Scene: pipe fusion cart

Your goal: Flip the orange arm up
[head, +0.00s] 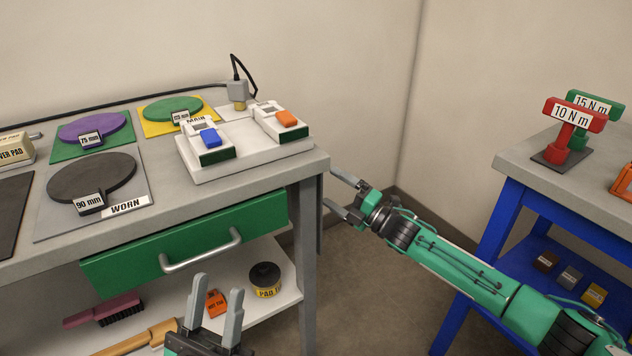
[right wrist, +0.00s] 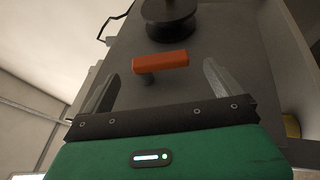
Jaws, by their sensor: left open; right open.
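In the right wrist view, the orange arm (right wrist: 160,61) is a short bar on a small dark pivot, set on a dark grey panel. It lies nearly level across the picture, ahead of and between my right gripper's open fingers, and I see no contact. In the head view my right gripper (head: 337,192) is open beside the right end of the grey-topped cart (head: 250,182); the orange arm is hidden there. My left gripper (head: 216,288) is open and empty in front of the cart's lower shelf.
A black round knob (right wrist: 170,18) sits beyond the orange arm on the panel. The cart top carries a white switch box with a blue switch (head: 210,138) and an orange switch (head: 286,118). A blue-framed table (head: 560,180) stands at the right, with open floor between.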

